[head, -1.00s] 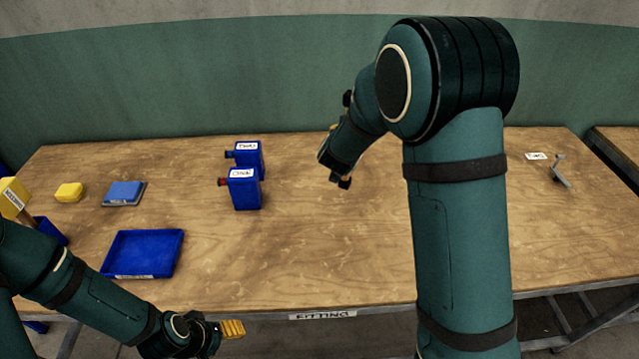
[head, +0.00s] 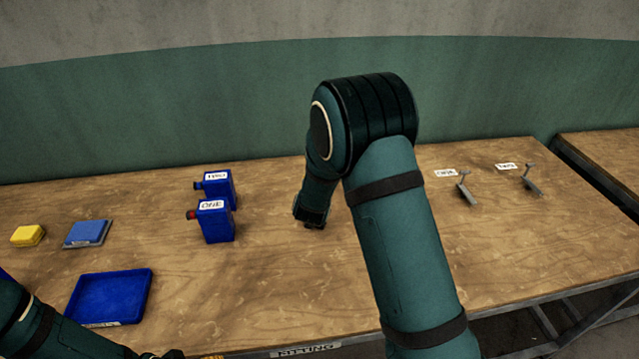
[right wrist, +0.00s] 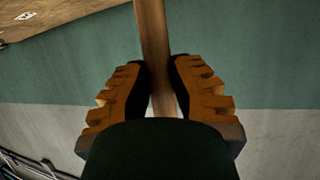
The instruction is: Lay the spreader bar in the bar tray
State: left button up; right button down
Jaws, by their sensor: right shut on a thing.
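A wooden bar (right wrist: 153,40), which looks like the spreader bar, runs between the orange-ridged fingers of my right gripper (right wrist: 160,85) in the right wrist view. The gripper is shut on it; the bar's far end leaves the frame. In the head view my right arm hides the bar and fingers. A shallow blue tray (head: 111,296) with a small label lies empty on the table at the left, well away from my right wrist; I take it for the bar tray. My left gripper (head: 208,357) barely shows at the bottom edge, its fingers mostly cut off.
Blue units labelled ONE (head: 215,225) and TWO (head: 222,187) stand left of my right arm. A yellow block (head: 28,236) and blue pad (head: 87,233) lie at the left. Grey metal pieces (head: 466,191) (head: 532,183) sit by labels at the right. Table between tray and arm is clear.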

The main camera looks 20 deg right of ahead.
jog(key=shift+f, duration=0.3)
jog(key=shift+f, duration=0.15)
jog(key=c, duration=1)
grip_release()
